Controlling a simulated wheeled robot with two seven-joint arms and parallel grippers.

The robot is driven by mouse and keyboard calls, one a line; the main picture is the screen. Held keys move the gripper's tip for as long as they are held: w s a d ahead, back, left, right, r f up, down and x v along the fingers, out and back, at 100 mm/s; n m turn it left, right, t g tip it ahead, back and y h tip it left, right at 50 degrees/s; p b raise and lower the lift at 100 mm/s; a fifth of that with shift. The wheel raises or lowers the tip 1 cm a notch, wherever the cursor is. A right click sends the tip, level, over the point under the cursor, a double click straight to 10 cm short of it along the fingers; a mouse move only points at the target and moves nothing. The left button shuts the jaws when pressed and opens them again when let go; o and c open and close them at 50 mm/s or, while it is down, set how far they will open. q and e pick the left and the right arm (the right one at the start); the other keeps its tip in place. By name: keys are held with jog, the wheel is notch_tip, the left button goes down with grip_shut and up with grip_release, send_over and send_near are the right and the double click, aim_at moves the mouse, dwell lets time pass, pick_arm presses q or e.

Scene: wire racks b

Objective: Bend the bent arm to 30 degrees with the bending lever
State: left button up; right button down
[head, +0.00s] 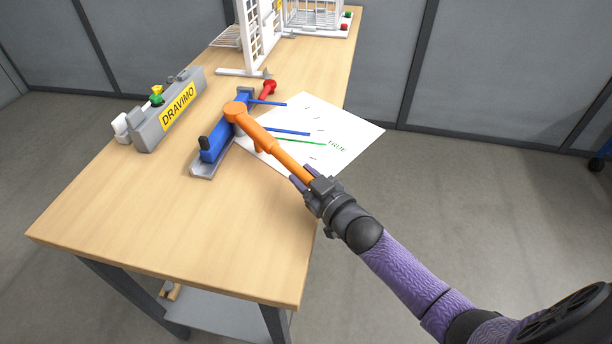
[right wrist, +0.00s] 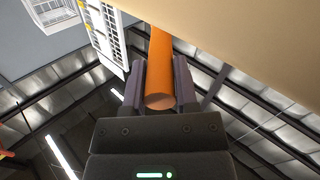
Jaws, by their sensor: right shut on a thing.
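The orange bending lever (head: 262,136) sits on a blue bending tool (head: 216,139) on the wooden table. Its handle reaches toward the lower right. My right gripper (head: 307,182) is shut on the end of the lever. In the right wrist view the two fingers (right wrist: 159,92) lie on both sides of the orange lever (right wrist: 160,62). A blue rod (head: 287,131) sticks out to the right of the tool, over a white sheet (head: 350,132). A green line on the sheet is marked "TRUE". I cannot tell the rod's angle exactly. My left gripper is not in view.
A grey box labelled DRAVIMO (head: 168,118) stands at the left edge of the table. A red-knobbed part (head: 268,87) lies behind the tool. White wire racks (head: 262,32) stand at the far end. The near part of the table is clear.

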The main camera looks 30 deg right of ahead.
jog(key=c, duration=0.7)
grip_release()
jog(key=shift+a+f, duration=0.1)
jog(key=shift+a, duration=0.1)
jog(key=shift+c, duration=0.2)
jog(key=o, duration=0.3)
jog(key=shift+a, duration=0.15)
jog(key=shift+o, duration=0.2)
jog(key=shift+s, duration=0.1)
jog(key=s+d+p, duration=0.2)
jog(key=s, duration=0.7)
jog(key=shift+s+p, duration=0.3)
jog(key=shift+d, duration=0.1)
